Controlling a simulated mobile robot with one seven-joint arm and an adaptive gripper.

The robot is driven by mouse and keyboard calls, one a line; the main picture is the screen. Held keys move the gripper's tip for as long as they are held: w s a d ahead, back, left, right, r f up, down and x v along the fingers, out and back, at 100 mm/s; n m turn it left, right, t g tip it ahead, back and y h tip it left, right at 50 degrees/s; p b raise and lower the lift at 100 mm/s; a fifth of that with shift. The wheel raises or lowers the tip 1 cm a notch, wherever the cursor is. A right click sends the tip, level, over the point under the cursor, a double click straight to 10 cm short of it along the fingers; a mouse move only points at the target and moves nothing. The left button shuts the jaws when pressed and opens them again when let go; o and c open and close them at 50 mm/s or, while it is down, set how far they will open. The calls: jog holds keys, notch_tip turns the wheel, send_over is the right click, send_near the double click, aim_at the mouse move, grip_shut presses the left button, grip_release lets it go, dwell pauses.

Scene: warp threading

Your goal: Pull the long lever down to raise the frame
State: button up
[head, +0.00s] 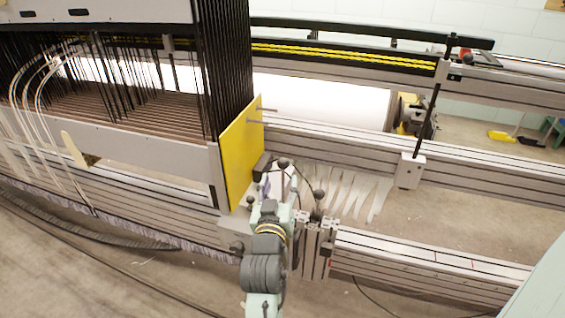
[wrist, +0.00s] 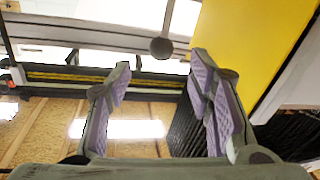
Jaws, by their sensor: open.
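My gripper (head: 279,186) is open and empty beside the yellow panel, at the right end of the frame. In the wrist view its two purple-padded fingers (wrist: 160,76) stand wide apart. A lever with a round dark knob (wrist: 161,47) shows just past the fingertips, roughly between them; its rod runs up out of the picture. A dark knob (head: 283,162) also shows just beyond my gripper in the head view, probably the same one. Another ball knob (head: 319,194) stands to the right. The frame (head: 150,152) with its dark vertical wires is at the left.
The yellow panel (head: 241,150) stands close to the left of my gripper. A metal bracket (head: 316,245) on the front rail is close on the right. White yarn strips (head: 345,190) hang behind. Long metal rails (head: 430,262) run to the right.

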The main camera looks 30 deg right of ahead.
aim_at(283, 167)
jog(key=p+x, duration=0.2)
jog(key=x, duration=0.7)
jog(key=shift+a, duration=0.1)
jog(key=shift+c, duration=0.2)
grip_shut()
dwell(0.4)
